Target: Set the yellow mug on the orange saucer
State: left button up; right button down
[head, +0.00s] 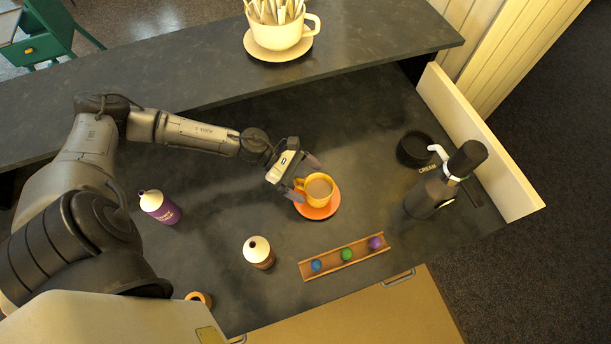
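The yellow mug (327,197), filled with a light brown drink, is upright over the orange saucer (318,213) on the dark counter. It looks seated there, with the saucer's rim showing below and to the right. My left gripper (302,178) is at the mug's left side, by its handle. Its two fingers are spread apart, one behind and one in front of the handle side. The handle is partly hidden, and I cannot tell whether a finger touches the mug. My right gripper is not in view.
A wooden tray (335,268) with coloured balls lies in front. A large cup (280,35) stands on the raised ledge.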

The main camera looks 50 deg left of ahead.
pick_arm(q)
jog(key=shift+a+r, duration=0.1)
jog(key=shift+r, duration=0.1)
jog(key=shift+s+a, duration=0.2)
jog(key=shift+a, duration=0.15)
jog(key=v, duration=0.6)
jog(key=shift+r+b, duration=0.3)
jog(key=shift+s+a, duration=0.1)
jog(key=shift+a, duration=0.05)
dwell(0.3)
